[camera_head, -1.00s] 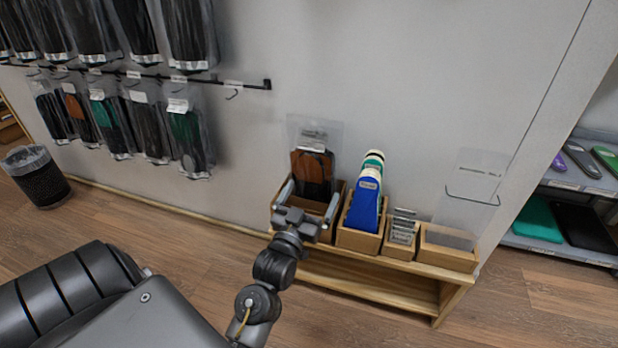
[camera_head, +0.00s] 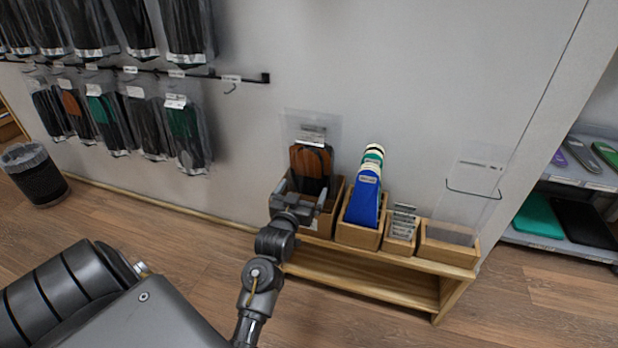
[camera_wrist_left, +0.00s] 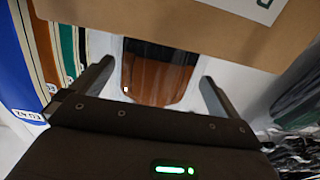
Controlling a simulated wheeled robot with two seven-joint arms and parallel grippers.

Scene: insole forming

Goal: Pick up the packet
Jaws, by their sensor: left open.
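The packet (camera_head: 311,160) is a clear sleeve with a white label and brown-and-black insoles. It stands upright in the leftmost wooden box (camera_head: 335,215) by the wall. My left gripper (camera_head: 301,189) is open and empty at the front of this box, its fingers spread to either side of the packet's lower part. In the left wrist view the brown insoles of the packet (camera_wrist_left: 157,78) show between the two open fingers (camera_wrist_left: 156,72). Whether the fingers touch the packet cannot be told. My right gripper is not in view.
Blue, green and white insoles (camera_head: 365,195) stand in the box to the right. Beyond are a small box of cards (camera_head: 402,228) and a box with a clear sleeve (camera_head: 448,245), all on a low wooden bench (camera_head: 370,282). Packets hang on a rail (camera_head: 215,76) at left.

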